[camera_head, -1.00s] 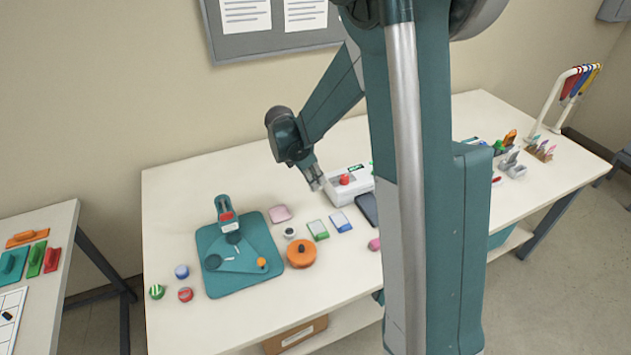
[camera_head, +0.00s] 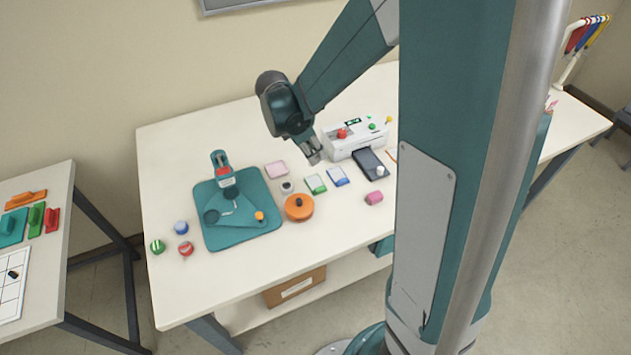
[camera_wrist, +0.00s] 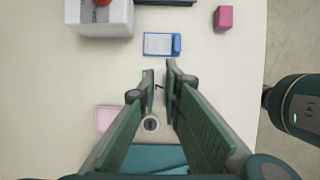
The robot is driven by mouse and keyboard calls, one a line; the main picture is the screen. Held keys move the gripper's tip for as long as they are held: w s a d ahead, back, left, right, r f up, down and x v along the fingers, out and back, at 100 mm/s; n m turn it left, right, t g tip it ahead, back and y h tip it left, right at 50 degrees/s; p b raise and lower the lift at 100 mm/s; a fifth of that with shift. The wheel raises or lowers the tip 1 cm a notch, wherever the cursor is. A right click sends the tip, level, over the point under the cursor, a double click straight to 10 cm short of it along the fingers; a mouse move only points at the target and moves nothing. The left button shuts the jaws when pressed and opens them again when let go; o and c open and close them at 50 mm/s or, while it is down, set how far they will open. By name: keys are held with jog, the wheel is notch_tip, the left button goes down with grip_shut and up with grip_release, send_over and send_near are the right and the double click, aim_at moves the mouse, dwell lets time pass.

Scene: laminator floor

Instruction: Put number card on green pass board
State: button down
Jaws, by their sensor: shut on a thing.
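My gripper (camera_wrist: 162,78) points down over the table, just behind the small green-edged white board (camera_head: 315,184) in the head view. It is shut on a small pale piece with a dark mark (camera_wrist: 158,87), which looks like the number card. The fingers hide most of it, and I cannot make it out in the head view. A pale, greenish edge (camera_wrist: 147,73) beside the fingertips in the wrist view seems to be part of the green-edged board. The blue-edged white board (camera_head: 338,176) lies beside it; it also shows in the wrist view (camera_wrist: 160,44).
A white machine (camera_head: 356,137) with a red knob stands behind, with a dark flat pad (camera_head: 371,164) in front. A pink block (camera_head: 374,198), an orange round piece (camera_head: 299,208) and a teal-based device (camera_head: 238,234) stand nearby. A pink pad (camera_head: 276,169) lies left.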

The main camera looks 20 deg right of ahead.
jog(key=shift+s, duration=0.2)
send_over(320, 182)
jog(key=a, duration=0.2)
jog(key=shift+s+f+b, duration=0.1)
jog(key=shift+f+b, duration=0.25)
jog(key=shift+f, duration=2.55)
jog(key=shift+f, duration=0.1)
jog(key=shift+f+b, duration=0.3)
jog(key=shift+f, duration=1.7)
jog(key=shift+f, duration=0.2)
jog(key=c, duration=2.8)
grip_release()
jog(key=shift+r, duration=0.25)
